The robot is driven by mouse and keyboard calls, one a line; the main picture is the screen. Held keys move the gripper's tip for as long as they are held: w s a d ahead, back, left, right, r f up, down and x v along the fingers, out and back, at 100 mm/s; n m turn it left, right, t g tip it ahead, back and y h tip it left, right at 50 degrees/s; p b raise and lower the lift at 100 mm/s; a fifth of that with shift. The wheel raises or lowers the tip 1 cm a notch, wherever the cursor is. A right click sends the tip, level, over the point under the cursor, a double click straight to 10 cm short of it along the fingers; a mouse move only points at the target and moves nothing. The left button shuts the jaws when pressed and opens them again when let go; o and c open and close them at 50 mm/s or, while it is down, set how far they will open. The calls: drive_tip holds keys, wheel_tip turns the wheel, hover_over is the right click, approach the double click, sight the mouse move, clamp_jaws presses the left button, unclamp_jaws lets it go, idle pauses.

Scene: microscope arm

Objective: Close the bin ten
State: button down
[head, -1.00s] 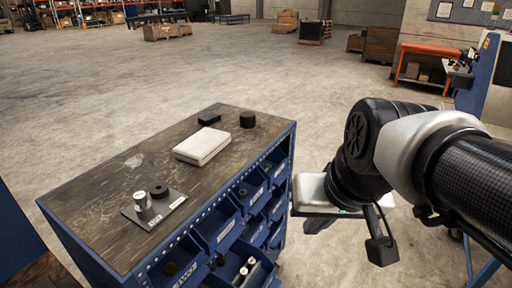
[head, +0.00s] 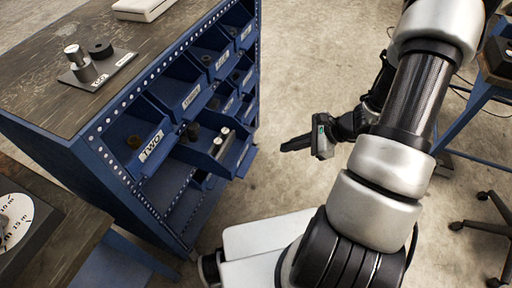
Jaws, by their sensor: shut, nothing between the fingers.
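A blue bin cabinet (head: 95,150) stands at the left with several rows of small blue bins on its front. One bin (head: 243,155) sticks out farther than those around it and holds small dark and light cylinders. The bin marked TWO (head: 143,150) is at its upper left. I cannot read which bin is ten. My gripper (head: 284,148) is shut and empty, pointing left, to the right of the protruding bin and apart from it.
The wooden cabinet top (head: 40,70) carries a metal plate with cylinders (head: 84,70) and a white box (head: 143,8). A blue-framed table (head: 470,100) and a wheeled chair base (head: 492,225) stand at the right. Floor is clear between cabinet and arm.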

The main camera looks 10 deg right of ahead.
sight(225, 148)
wheel_tip(225, 148, down, 8)
drive_tip(key=s+d+m+t+b, duration=0.1)
drive_tip(key=d+m, duration=0.1)
drive_tip(key=m, duration=0.2)
drive_tip(key=a+r+b+x, duration=0.2)
drive_tip(key=x, duration=1.1)
drive_tip(key=shift+w, duration=0.4)
drive_tip(key=shift+r, duration=0.1)
drive_tip(key=w+a+b, duration=0.2)
drive_tip(key=w+a, duration=0.1)
drive_tip(key=a, duration=0.1)
drive_tip(key=w+a+b, duration=0.2)
drive_tip(key=w+a, duration=0.1)
drive_tip(key=a, duration=0.1)
drive_tip(key=w+a+b, duration=0.1)
drive_tip(key=w+a, duration=0.2)
drive_tip(key=a, duration=0.1)
drive_tip(key=shift+w+a+b, duration=0.1)
drive_tip(key=shift+a+b, duration=0.25)
drive_tip(key=shift+b, duration=0.05)
drive_tip(key=shift+w+a+r, duration=0.1)
drive_tip(key=shift+w+a, duration=0.3)
drive_tip(key=shift+a, duration=0.2)
